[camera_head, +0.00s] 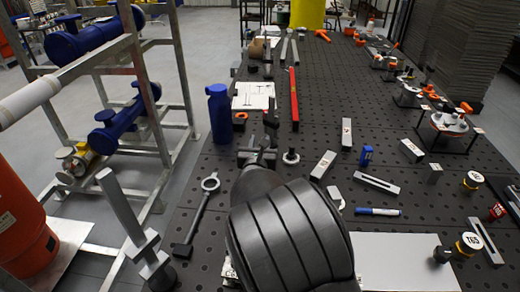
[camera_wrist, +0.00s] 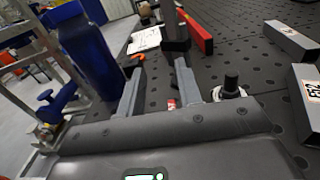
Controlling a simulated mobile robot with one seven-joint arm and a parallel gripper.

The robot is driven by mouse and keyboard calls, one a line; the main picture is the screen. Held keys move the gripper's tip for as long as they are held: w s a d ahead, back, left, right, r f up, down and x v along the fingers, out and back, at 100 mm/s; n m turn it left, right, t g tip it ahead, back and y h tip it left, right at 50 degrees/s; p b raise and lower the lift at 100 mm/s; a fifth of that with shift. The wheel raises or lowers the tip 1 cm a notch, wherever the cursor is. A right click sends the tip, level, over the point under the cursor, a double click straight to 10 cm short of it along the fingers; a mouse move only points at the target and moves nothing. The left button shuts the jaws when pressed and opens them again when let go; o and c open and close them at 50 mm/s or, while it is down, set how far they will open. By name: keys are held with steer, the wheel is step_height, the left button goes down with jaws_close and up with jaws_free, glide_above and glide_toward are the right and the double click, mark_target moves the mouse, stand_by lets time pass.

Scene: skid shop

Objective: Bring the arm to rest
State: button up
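My arm reaches forward from the bottom centre of the head view over a dark perforated table (camera_head: 330,95). My gripper (camera_head: 258,153) is low over the table's left part, partly hidden behind my own wrist. In the wrist view, my gripper (camera_wrist: 158,80) has two grey fingers spread apart, with nothing held between them. A dark upright post (camera_wrist: 176,30) stands just beyond the right finger; I cannot tell if they touch.
A blue bottle (camera_head: 219,114) stands left of my gripper, near the table edge. A ring-ended tool (camera_head: 203,205), a red level (camera_head: 294,98) and a marker (camera_head: 379,212) lie around it. A metal rack (camera_head: 150,120) stands at left. Clear tabletop lies towards the back middle.

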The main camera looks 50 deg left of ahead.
stand_by(0.6)
